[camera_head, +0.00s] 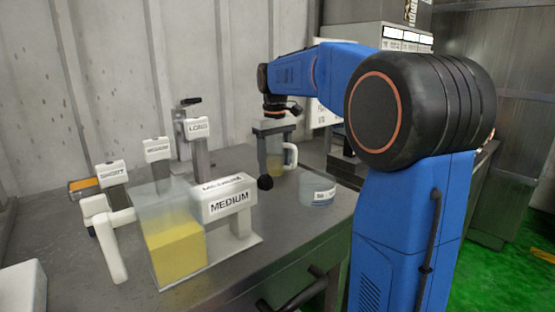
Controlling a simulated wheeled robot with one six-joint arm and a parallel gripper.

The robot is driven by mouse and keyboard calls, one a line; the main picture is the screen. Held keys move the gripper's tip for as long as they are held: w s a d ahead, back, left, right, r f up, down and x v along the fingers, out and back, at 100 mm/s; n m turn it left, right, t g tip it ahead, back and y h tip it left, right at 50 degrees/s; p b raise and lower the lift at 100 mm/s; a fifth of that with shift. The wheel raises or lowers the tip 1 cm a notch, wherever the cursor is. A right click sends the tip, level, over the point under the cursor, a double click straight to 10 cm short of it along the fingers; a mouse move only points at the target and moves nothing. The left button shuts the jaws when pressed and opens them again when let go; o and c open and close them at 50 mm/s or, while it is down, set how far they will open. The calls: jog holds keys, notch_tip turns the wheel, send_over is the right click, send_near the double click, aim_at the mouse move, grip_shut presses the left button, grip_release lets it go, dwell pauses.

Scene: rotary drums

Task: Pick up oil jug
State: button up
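My gripper (268,170) points down at the jug. One dark finger with a round black tip shows at the jug's left, in front of part of it. The other finger is not clearly visible. I cannot tell whether the fingers touch the jug or are closed on it.
A large clear container of yellow liquid (175,250) stands at the front, beside a white holder labelled MEDIUM (230,203). Holders labelled SHORT (111,173) and LONG (197,128) stand to the left. A labelled round tub (317,191) sits right of the jug.

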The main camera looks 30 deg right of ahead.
jog(key=c, duration=0.9)
jog(key=shift+o, duration=0.2)
jog(key=shift+r, duration=0.3)
